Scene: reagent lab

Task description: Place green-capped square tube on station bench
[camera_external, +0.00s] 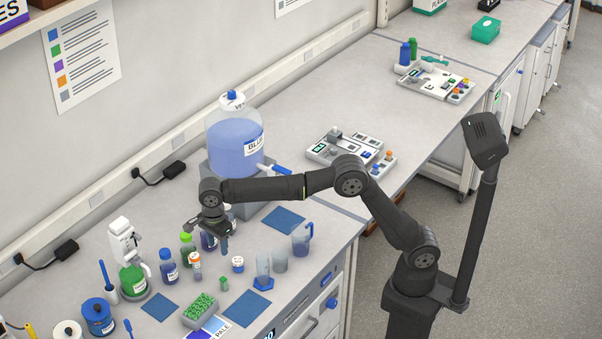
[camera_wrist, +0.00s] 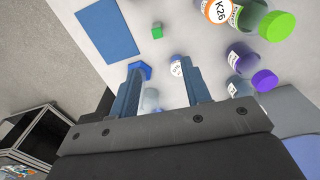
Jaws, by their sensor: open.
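The green-capped square tube (camera_external: 224,284) is small and stands on the near bench (camera_external: 188,216), between the green tube rack and the hexagonal-based cylinder. In the wrist view it shows from above as a small green block (camera_wrist: 157,31), beyond the fingertips. My gripper (camera_external: 223,246) points down over the bench, behind the tube and apart from it. In the wrist view my gripper (camera_wrist: 157,70) has its two blue-grey fingers apart, with nothing held between them. The tube's body is too small to make out.
A hexagonal-based cylinder (camera_external: 263,271), a beaker (camera_external: 280,261) and a white-lidded jar (camera_external: 238,264) stand close by. Bottles with green (camera_wrist: 277,26) and purple (camera_wrist: 264,80) caps are on the right in the wrist view. A tube rack (camera_external: 200,311) and blue mat (camera_external: 247,308) lie in front.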

